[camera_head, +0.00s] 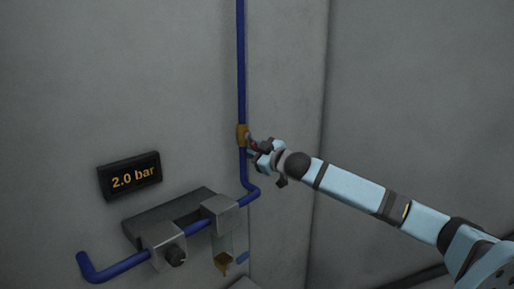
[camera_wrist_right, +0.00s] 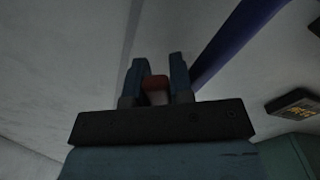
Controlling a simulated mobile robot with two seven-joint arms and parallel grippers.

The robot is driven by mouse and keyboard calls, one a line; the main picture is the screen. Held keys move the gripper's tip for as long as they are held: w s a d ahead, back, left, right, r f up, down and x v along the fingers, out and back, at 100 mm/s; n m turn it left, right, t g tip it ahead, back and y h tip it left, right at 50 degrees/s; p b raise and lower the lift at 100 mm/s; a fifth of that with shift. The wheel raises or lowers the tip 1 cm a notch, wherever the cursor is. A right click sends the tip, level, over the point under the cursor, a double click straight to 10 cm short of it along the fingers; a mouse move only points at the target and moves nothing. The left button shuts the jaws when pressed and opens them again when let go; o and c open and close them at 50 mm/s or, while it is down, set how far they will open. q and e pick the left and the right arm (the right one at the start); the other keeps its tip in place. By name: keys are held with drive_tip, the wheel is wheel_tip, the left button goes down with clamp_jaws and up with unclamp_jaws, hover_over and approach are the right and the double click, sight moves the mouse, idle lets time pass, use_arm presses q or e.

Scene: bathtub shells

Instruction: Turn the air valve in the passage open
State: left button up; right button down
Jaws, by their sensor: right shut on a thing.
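The air valve (camera_head: 242,134) is a brass-coloured body on a vertical blue pipe (camera_head: 241,60) on the grey wall. A small red part, the valve's handle (camera_head: 253,145), shows beside the body. My right gripper (camera_head: 257,150) is at the valve, its fingers around the handle. In the right wrist view the two blue fingers of my right gripper (camera_wrist_right: 160,80) are shut on the red handle (camera_wrist_right: 156,84). Most of the handle is hidden between the fingers, and I cannot tell its angle. My left gripper is in neither view.
Below left, the blue pipe runs through a grey regulator block (camera_head: 165,245) with a black knob and a filter block (camera_head: 220,212) with an amber bowl. A dark display (camera_head: 130,176) reads "2.0 bar". A wall corner stands right of the valve.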

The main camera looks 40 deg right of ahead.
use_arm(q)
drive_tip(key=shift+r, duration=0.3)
use_arm(e)
drive_tip(key=a+m, duration=0.1)
drive_tip(key=m+p, duration=0.1)
drive_tip(key=m, duration=0.1)
drive_tip(key=a+m, duration=0.1)
drive_tip(key=shift+s+a+f+m+p, duration=0.1)
drive_tip(key=shift+a+f+m+p, duration=0.1)
drive_tip(key=shift+a+m+p, duration=0.15)
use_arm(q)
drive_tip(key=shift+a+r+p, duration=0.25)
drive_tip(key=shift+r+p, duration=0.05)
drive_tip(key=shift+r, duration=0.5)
use_arm(e)
drive_tip(key=shift+a+f+m, duration=0.1)
drive_tip(key=shift+a+m, duration=0.25)
drive_tip(key=shift+m, duration=0.5)
drive_tip(key=c, duration=1.3)
unclamp_jaws()
drive_tip(key=o, duration=0.3)
drive_tip(key=shift+a, duration=0.1)
drive_tip(key=shift+f, duration=0.15)
